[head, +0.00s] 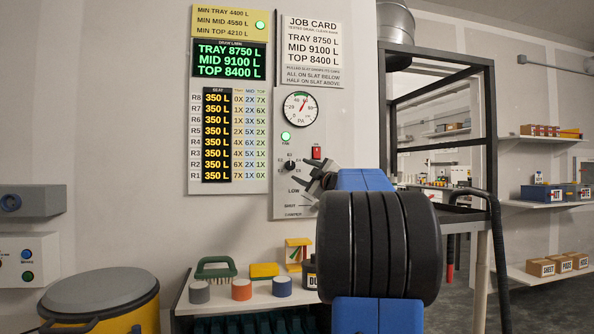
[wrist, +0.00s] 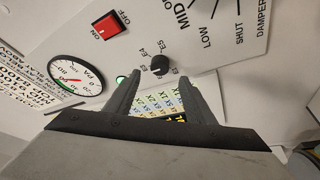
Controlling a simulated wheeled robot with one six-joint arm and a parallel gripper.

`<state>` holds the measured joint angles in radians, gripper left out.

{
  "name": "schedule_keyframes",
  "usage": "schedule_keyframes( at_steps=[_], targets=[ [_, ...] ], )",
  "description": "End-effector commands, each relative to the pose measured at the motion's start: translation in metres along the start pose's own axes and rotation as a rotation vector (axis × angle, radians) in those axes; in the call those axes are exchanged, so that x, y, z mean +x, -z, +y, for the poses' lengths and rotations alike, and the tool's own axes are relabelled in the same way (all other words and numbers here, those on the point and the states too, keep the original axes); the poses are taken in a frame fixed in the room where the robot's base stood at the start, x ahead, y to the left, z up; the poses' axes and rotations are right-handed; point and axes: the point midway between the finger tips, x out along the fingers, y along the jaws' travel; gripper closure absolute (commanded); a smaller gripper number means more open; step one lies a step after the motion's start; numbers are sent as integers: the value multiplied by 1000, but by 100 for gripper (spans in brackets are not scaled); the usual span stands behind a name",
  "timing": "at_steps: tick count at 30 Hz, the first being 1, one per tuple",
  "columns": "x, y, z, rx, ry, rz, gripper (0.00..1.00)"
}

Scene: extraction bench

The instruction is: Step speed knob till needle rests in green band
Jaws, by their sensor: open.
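The speed knob (head: 290,165) is a small black knob on the grey wall panel, ringed by marks such as E3 and E4. In the wrist view the knob (wrist: 160,65) sits just beyond and between my fingertips. My gripper (head: 309,180) is open, with its fingers pointing at the panel just right of the knob in the head view; it also shows in the wrist view (wrist: 164,75). Nothing is between its fingers.
A red ON/OFF switch (head: 317,152) and a lit green lamp (head: 285,136) are close to the knob. The damper scale (wrist: 225,25) is beside it. A black rack (head: 440,70) stands right of my arm.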

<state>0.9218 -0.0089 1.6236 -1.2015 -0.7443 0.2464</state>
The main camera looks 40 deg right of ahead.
Motion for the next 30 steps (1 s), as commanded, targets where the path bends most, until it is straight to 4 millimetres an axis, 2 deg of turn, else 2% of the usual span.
schedule_keyframes(
  at_steps=[1,9,15,21,30],
  targets=[
    [-11,0,1,-1,-2,-1,51],
    [-65,0,1,-1,-2,-1,51],
    [-95,-1,0,1,-1,-2,51],
    [-108,0,0,0,0,-1,51],
    [-110,0,-1,1,1,0,51]
  ],
)
